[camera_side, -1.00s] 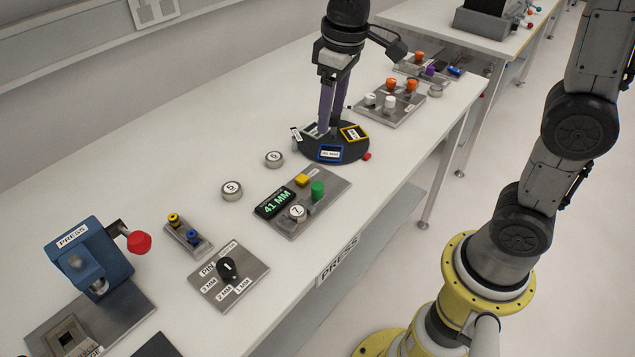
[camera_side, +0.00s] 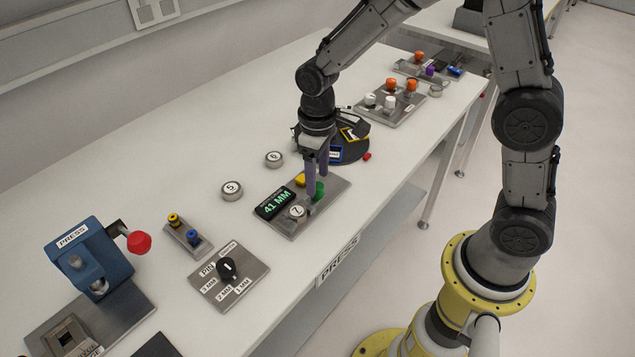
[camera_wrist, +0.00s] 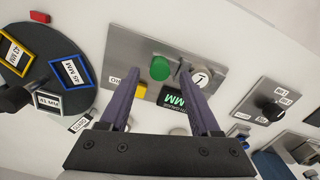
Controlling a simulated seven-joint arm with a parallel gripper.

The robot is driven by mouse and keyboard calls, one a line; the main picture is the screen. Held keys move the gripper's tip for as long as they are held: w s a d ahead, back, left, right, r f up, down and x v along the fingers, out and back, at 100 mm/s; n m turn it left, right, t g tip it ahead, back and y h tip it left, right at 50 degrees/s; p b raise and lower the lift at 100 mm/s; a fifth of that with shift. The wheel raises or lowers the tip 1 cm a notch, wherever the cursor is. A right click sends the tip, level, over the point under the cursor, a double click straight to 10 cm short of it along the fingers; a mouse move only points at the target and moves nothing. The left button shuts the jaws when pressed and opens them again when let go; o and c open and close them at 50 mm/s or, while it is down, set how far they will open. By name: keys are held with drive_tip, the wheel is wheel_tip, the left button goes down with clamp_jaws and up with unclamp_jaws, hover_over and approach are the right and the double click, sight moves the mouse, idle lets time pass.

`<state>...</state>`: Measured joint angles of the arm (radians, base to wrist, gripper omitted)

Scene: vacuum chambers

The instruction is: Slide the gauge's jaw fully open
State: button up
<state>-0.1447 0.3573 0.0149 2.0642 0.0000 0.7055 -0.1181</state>
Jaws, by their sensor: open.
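The gauge is a metal plate (camera_side: 335,189) with a black display (camera_side: 273,203) reading 41 MM in green. It carries a yellow block (camera_side: 299,179), a green cylinder (camera_side: 320,189) and a round disc marked 7 (camera_side: 297,212). My gripper (camera_side: 316,190) points down over the plate, open. In the wrist view, my gripper (camera_wrist: 160,74) has its fingers on either side of the green cylinder (camera_wrist: 160,68); the right finger partly covers the disc (camera_wrist: 202,77). The yellow block (camera_wrist: 139,91) is partly behind the left finger. I cannot tell whether a finger touches anything.
A dark round turntable (camera_side: 352,152) with labelled frames stands just behind. Discs 5 (camera_side: 232,190) and 6 (camera_side: 274,159) lie left of the gauge. A selector dial plate (camera_side: 229,274) and a blue press (camera_side: 92,258) are nearer. The table between discs and wall is clear.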

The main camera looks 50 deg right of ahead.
drive_tip(key=shift+f, duration=1.35)
clamp_jaws()
idle(0.3)
